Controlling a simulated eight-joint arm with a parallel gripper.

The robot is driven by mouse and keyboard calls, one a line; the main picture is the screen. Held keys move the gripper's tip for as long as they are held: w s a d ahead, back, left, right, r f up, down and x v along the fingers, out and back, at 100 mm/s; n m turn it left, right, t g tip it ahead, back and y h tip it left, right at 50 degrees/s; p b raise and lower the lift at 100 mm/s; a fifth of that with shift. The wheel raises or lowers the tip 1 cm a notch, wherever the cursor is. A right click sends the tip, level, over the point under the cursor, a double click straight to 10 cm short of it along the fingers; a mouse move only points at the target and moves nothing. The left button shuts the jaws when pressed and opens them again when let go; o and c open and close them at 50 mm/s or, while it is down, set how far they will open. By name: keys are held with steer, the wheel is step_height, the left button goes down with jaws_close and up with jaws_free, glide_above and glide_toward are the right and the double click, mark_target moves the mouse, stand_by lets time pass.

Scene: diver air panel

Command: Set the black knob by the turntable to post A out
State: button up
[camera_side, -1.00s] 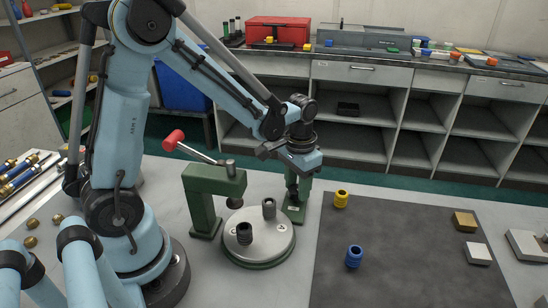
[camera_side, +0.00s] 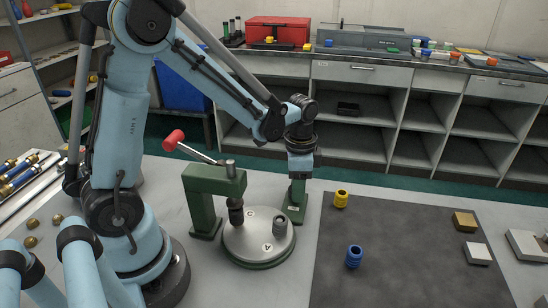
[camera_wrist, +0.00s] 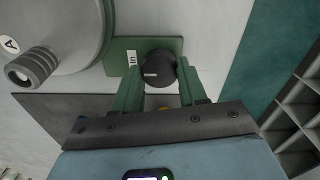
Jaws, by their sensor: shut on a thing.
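The black knob (camera_wrist: 158,66) sits on a green plate (camera_wrist: 118,44) beside the turntable (camera_wrist: 75,35). My gripper (camera_wrist: 158,74) is shut on the knob, one finger on each side; in the side view my gripper (camera_side: 298,168) hides the knob. A pale mark on the knob faces left in the wrist view, towards the "In" label (camera_wrist: 131,58). The turntable also shows in the side view (camera_side: 258,243), with labels C and A. A grey ribbed post (camera_side: 279,226) stands near A. A dark ribbed part (camera_side: 235,211) stands under the green press (camera_side: 203,200).
A red-handled lever (camera_side: 174,140) sticks out above the press. A yellow ribbed part (camera_side: 341,199) and a blue one (camera_side: 354,256) stand on the dark mat (camera_side: 400,270), with metal blocks at its right. Shelves (camera_side: 350,140) line the back.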

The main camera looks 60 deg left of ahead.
stand_by(0.4)
steer(key=o, duration=1.1)
steer(key=shift+c, duration=0.2)
step_height(320, 180, up, 12)
steer(key=s+d+n+t, duration=0.3)
steer(key=s+n+t, duration=0.3)
steer(key=s+t, duration=0.1)
steer(key=shift+s+f+n, duration=0.25)
steer(key=shift+s+n, duration=0.05)
steer(key=shift+n, duration=0.1)
